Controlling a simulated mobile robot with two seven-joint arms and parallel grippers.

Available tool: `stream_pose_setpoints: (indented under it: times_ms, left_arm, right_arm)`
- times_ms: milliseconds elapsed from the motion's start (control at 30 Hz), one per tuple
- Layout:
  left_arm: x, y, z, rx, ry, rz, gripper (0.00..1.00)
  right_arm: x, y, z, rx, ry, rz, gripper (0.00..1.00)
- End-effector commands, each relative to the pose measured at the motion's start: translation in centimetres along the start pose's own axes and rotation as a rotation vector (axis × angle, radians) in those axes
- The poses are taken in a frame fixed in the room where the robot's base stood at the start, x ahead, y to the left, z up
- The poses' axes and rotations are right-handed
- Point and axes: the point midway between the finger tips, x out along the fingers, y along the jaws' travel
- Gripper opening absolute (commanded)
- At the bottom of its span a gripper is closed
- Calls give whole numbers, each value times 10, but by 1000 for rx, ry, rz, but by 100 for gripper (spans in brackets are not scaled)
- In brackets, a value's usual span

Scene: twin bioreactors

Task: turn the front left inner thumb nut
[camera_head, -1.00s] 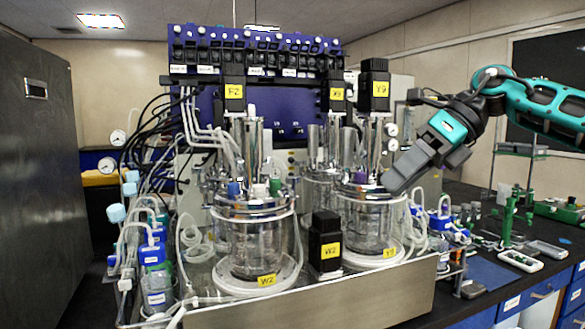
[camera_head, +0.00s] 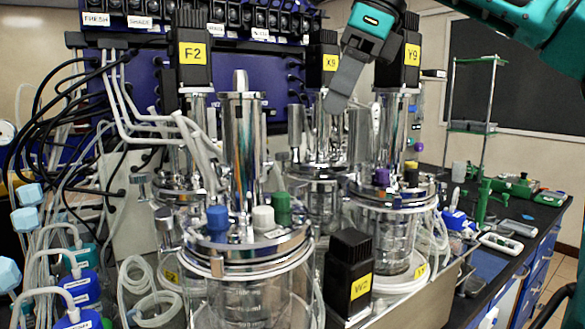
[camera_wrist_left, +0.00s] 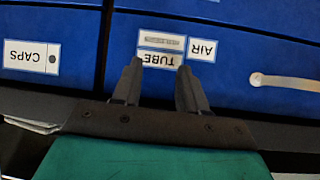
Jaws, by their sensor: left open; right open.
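The front left vessel (camera_head: 245,295) stands closest in the head view. Its steel lid (camera_head: 215,262) carries blue, white and green caps and a tall steel cylinder. My left gripper (camera_wrist_left: 158,72) is open and empty in the left wrist view, over blue drawer fronts. It is out of the head view.
A black block (camera_head: 348,272) labelled W2 stands right of the front vessel. The right vessel (camera_head: 390,235) stands behind it. Pale tubes (camera_head: 150,290) and blue-capped bottles (camera_head: 80,285) crowd the left. The bench (camera_head: 520,215) on the right holds green racks and small instruments.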

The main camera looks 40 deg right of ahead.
Motion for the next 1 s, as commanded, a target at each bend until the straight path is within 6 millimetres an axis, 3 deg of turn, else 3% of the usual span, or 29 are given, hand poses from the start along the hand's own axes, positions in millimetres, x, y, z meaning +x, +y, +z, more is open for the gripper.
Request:
stream_pose_setpoints:
  times_ms: [400, 600, 1000]
  left_arm:
    - [-1, 1, 5, -1, -10, 2, 43]
    - [-1, 2, 5, -1, -10, 3, 43]
    - [0, 1, 2, 0, -5, 3, 43]
  right_arm:
    - [81, 0, -1, 0, 3, 6, 60]
    - [111, 0, -1, 2, 1, 5, 60]
    - [124, 0, 0, 2, -1, 2, 60]
